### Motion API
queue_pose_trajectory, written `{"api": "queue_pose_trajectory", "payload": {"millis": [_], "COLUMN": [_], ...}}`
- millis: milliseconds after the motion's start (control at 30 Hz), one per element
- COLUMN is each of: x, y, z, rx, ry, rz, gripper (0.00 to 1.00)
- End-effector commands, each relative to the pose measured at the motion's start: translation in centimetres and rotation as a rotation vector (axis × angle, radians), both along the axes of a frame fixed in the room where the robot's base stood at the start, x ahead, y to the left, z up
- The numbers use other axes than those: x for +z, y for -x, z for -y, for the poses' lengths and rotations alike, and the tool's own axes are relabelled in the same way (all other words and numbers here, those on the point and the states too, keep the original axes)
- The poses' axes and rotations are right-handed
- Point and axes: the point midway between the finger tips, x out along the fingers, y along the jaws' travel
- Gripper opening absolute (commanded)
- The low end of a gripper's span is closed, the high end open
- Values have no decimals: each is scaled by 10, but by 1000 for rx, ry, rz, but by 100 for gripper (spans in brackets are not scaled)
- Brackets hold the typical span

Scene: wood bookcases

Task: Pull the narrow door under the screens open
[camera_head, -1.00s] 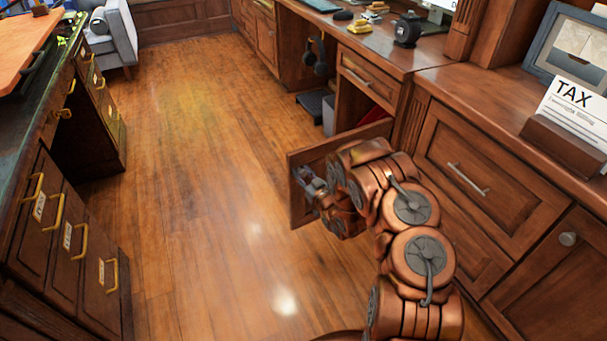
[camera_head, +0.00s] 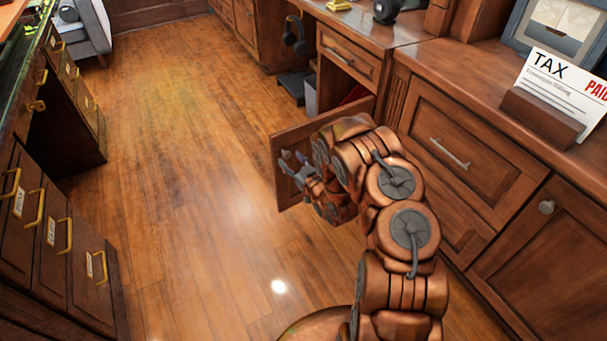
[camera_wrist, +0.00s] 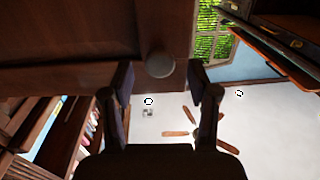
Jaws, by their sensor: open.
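The narrow door (camera_head: 285,142) stands swung well out from its cabinet below the desk drawer, showing its edge and part of its panel. In the wrist view, its dark wood face (camera_wrist: 70,35) fills the upper left, with a round grey knob (camera_wrist: 160,64) near its edge. My gripper (camera_head: 291,163) is by the door's outer end in the head view. In the wrist view, my gripper (camera_wrist: 162,82) is open, its fingers spread either side of the knob's line. I cannot tell whether they touch it. My arm hides part of the door.
Cabinets with a knob (camera_head: 546,207) line the right; drawers with gold handles (camera_head: 62,235) line the left. The floor (camera_head: 180,160) between is clear.

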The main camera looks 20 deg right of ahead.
Motion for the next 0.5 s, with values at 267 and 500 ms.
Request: {"api": "queue_pose_trajectory", "payload": {"millis": [267,500], "x": [0,0], "y": [38,60], "z": [7,11], "rx": [-3,-4], "ry": [-1,-2], "rz": [1,-2], "gripper": [59,59]}}
